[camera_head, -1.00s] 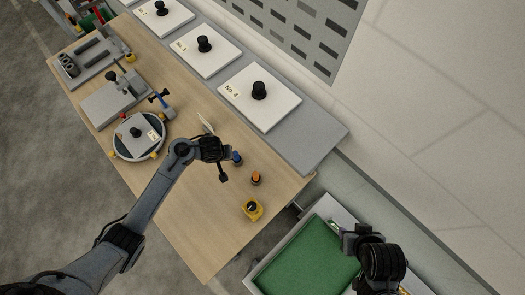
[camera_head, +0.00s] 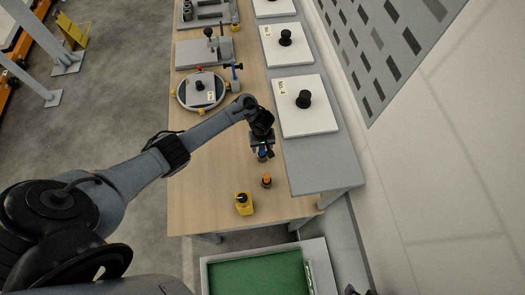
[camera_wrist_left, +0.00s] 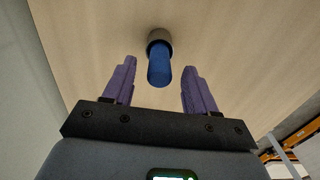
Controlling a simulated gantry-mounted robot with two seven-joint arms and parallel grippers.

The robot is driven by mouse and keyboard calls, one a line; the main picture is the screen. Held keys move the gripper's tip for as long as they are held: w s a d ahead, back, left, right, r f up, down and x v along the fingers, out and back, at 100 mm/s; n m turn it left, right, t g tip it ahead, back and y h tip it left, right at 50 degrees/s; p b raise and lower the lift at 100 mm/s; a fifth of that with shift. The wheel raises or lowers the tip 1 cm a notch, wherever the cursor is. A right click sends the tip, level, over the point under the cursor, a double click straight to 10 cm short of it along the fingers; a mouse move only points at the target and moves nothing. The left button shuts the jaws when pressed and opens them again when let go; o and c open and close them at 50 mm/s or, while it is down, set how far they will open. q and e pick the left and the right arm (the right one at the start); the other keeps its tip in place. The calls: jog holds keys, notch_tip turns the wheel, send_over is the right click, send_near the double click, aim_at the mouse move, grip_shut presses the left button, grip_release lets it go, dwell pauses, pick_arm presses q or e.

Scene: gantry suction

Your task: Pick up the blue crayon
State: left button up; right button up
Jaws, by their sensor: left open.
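The blue crayon (camera_wrist_left: 158,66) stands in a small grey holder (camera_wrist_left: 159,40) on the wooden table. In the left wrist view it lies between the two purple fingers of my left gripper (camera_wrist_left: 158,75), with a gap on each side. In the head view my left gripper (camera_head: 262,146) is right over the blue crayon (camera_head: 263,156) and partly hides it. My left gripper is open and empty. Only a dark scrap at the bottom edge of the head view may belong to my right arm; its fingers do not show.
An orange crayon (camera_head: 267,180) stands close by in a dark holder. A yellow block (camera_head: 244,204) with a dark top is near the table's front edge. A round dish (camera_head: 181,99) and white numbered plates (camera_head: 320,120) with black knobs are further back. A green tray (camera_head: 255,275) is below.

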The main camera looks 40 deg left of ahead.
aim_at(262, 153)
pick_arm(q)
jog(key=shift+f+b, duration=0.45)
jog(key=shift+f, duration=1.45)
grip_shut()
jog(key=shift+r, duration=0.15)
